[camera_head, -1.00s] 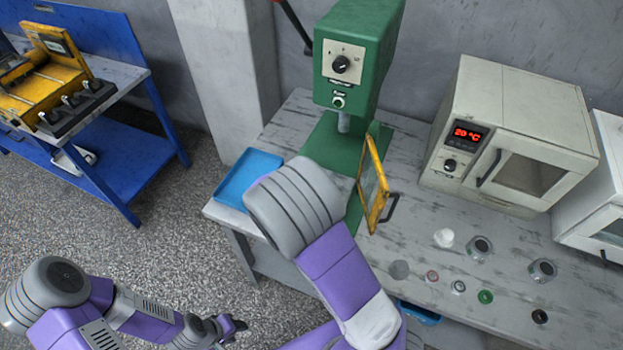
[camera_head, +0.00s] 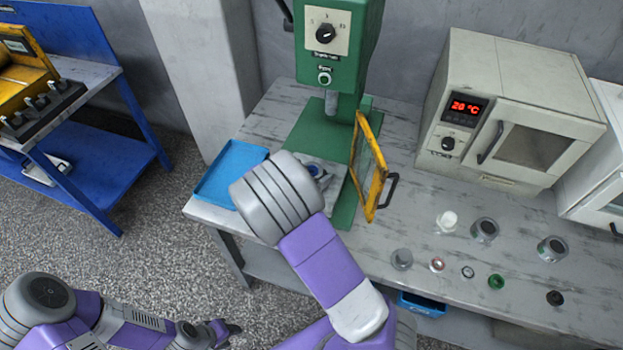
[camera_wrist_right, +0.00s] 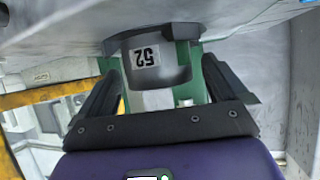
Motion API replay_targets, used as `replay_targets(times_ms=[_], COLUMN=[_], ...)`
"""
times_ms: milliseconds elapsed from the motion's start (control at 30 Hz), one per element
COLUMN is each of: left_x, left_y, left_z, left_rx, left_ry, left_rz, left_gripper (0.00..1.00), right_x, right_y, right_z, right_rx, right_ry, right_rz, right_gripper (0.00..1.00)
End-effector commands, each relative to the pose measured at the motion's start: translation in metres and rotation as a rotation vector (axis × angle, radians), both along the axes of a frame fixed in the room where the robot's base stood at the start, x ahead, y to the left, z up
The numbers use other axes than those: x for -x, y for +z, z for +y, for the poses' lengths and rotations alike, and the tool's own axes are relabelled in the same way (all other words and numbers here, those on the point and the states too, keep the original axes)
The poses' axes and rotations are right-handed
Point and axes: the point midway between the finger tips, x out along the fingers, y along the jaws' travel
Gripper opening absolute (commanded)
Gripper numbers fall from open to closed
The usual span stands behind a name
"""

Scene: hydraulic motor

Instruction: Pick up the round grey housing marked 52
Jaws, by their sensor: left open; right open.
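In the right wrist view, the round grey housing (camera_wrist_right: 158,68) carries a white label with 52, seen upside down. My right gripper (camera_wrist_right: 160,82) is open, with one dark finger on each side of the housing. I cannot tell whether the fingers touch it. In the head view my right forearm hides the right gripper. A small grey and blue part (camera_head: 317,170) shows just past that forearm on the green press (camera_head: 335,60); I cannot tell whether it is the housing. My left gripper (camera_head: 232,329) is open and empty, low over the floor, away from the table.
The press's yellow-framed guard (camera_head: 367,165) stands close to the right of my right arm. A blue tray (camera_head: 228,172) lies left of it. Several small parts, including a green ring (camera_head: 496,282), lie on the table (camera_head: 400,245) before the oven (camera_head: 510,110).

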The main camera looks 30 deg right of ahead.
Motion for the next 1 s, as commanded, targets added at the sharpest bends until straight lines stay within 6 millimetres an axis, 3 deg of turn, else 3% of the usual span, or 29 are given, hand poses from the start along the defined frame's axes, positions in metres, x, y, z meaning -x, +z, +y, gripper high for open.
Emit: replay_targets(times_ms=[267,733,1000], left_x=[-0.0001,-0.0001,-0.0001], left_y=[-0.0033,-0.0033,-0.0013], left_z=[0.0000,0.0000,0.0000], left_rx=[0.000,0.000,0.000], left_ry=[0.000,0.000,0.000], left_rz=[0.000,0.000,0.000], left_gripper=[0.43,0.43,0.43], right_x=[-0.0042,-0.0039,-0.0043], right_y=[-0.0036,-0.0037,0.0004], right_z=[-0.0077,-0.0074,-0.0075], right_rx=[0.000,0.000,0.000], right_ry=[0.000,0.000,0.000], right_rz=[-0.001,-0.001,-0.002], right_gripper=[1.00,0.31,0.30])
